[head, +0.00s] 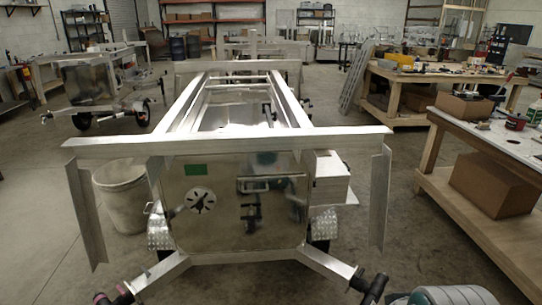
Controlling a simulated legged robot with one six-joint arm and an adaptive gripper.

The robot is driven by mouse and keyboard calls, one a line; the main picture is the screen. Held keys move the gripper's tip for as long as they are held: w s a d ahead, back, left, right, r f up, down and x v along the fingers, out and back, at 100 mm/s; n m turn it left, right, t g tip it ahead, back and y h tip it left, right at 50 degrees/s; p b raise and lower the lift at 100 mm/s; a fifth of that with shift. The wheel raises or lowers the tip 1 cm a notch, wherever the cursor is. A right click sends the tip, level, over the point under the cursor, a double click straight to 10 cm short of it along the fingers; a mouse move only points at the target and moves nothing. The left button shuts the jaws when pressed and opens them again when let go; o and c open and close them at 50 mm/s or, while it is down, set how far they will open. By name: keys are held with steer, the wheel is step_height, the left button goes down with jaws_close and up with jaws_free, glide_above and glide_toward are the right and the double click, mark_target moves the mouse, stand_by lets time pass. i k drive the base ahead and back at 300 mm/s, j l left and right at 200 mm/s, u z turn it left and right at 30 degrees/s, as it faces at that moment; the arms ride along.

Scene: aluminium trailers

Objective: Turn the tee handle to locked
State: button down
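An aluminium trailer stands straight ahead in the head view, with a shiny flat front panel (235,222) facing me. On the panel's left part is a round pale plate with a dark, several-armed shape (201,201) in it; this may be the tee handle, but it is too small to tell its form or its turned position. A green label (194,170) sits above it. A small bar handle (262,189) also shows on the panel's right part, among dark reflections. My gripper is not in view.
The trailer's crossbar (230,145) spans the front, with hanging side posts (379,195). Frame arms with dark ends (372,290) reach toward me low down. A bin (121,195) stands left. A workbench (470,190) with boxes is right. Grey floor lies between trailer and bench.

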mark_target(251, 217)
steer(key=i+j+u, duration=0.15)
steer(key=i+j, duration=0.2)
steer(key=i+j+u, duration=0.15)
steer(key=i+j, duration=0.15)
steer(key=i, duration=0.15)
